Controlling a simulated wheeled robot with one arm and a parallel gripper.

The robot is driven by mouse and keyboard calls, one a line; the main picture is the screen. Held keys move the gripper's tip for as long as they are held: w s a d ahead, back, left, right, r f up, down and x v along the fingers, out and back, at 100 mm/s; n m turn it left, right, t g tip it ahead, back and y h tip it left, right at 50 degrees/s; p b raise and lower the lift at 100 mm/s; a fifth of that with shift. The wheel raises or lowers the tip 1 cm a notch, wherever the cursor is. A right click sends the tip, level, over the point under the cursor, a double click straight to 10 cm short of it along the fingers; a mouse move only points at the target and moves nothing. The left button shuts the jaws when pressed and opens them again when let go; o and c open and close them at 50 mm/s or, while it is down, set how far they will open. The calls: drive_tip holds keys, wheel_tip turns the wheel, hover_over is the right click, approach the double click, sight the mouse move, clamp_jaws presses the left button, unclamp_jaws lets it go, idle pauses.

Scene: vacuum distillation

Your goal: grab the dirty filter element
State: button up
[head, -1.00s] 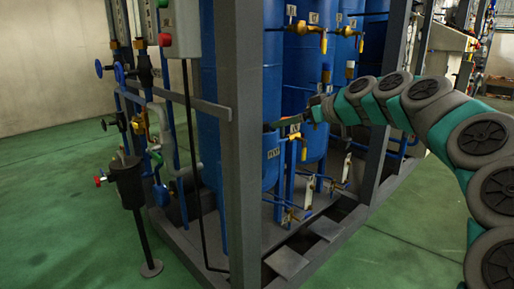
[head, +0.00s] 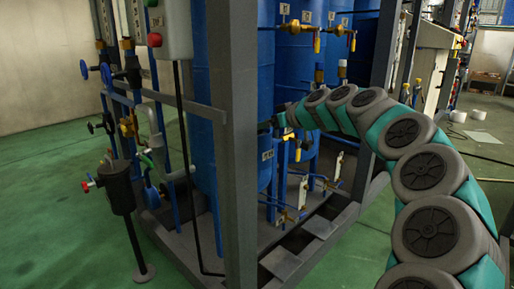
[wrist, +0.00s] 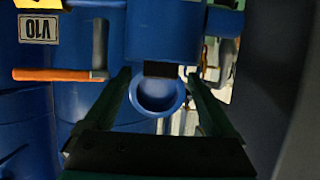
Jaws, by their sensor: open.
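No thing shows clearly as a dirty filter element, in either view. In the wrist view my gripper (wrist: 158,76) is open, with its two green fingers apart. A blue round opening (wrist: 158,92), like a cup or pipe end, shows between the fingers. A dark block (wrist: 160,69) sits just above it, under a larger blue body (wrist: 163,32). I cannot tell whether the fingers touch any of these. In the head view my gripper (head: 265,127) is a small dark shape beside the blue tank, partly behind the grey post.
A grey frame post (head: 230,150) stands close on the left of my gripper. Several blue tanks (head: 299,65) with yellow valves are behind it. An orange-handled valve (wrist: 52,75) is left of the fingers in the wrist view. Green floor (head: 70,215) is open at the left.

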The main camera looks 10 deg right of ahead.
clamp_jaws()
idle(0.7)
